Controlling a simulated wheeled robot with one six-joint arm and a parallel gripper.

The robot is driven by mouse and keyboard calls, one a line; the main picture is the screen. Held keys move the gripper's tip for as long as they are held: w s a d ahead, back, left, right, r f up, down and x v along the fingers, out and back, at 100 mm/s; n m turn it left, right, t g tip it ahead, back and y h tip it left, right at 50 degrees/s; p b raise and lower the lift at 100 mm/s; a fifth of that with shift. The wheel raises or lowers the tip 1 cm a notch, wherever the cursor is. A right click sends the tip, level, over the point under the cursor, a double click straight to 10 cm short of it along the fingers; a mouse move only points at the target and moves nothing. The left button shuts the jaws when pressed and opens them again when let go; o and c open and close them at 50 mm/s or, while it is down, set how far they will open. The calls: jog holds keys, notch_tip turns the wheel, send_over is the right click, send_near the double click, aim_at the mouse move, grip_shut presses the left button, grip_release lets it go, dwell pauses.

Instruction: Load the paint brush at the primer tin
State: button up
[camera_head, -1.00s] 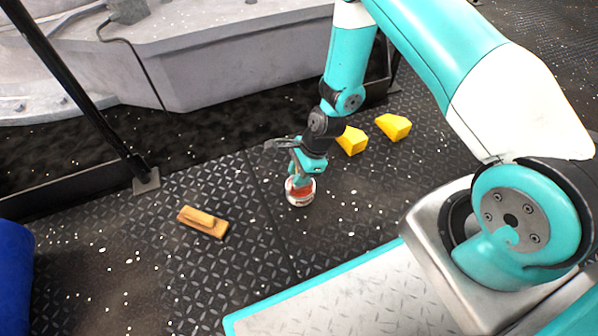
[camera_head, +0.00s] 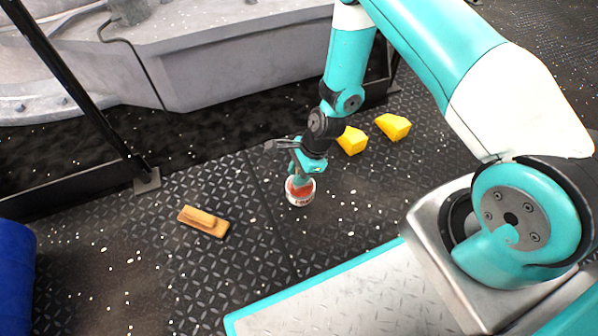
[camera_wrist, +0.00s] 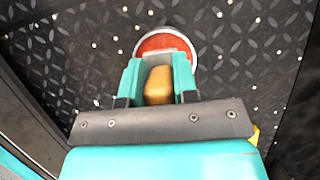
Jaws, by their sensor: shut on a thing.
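The primer tin (camera_head: 300,195) is a small white tin with red-orange contents, upright on the dark deck plate. In the wrist view its round rim and red-orange inside (camera_wrist: 162,42) show just beyond my fingers. My gripper (camera_head: 298,180) is directly over the tin, pointing down. In the wrist view my gripper (camera_wrist: 158,80) is shut on a tan wooden piece (camera_wrist: 158,86), which looks like the paint brush's handle. The bristles are hidden by my fingers, so I cannot tell whether they touch the primer.
A wooden float-like block (camera_head: 203,221) lies on the deck left of the tin. Two yellow wedges (camera_head: 352,140) (camera_head: 393,126) sit behind and right. A black post and rail (camera_head: 146,180) stand at left, with a blue cylinder (camera_head: 15,275) at the edge. Deck around the tin is clear.

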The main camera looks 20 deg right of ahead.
notch_tip(320, 180, up, 7)
jog(key=p, duration=0.7)
dwell(0.3)
dwell(0.6)
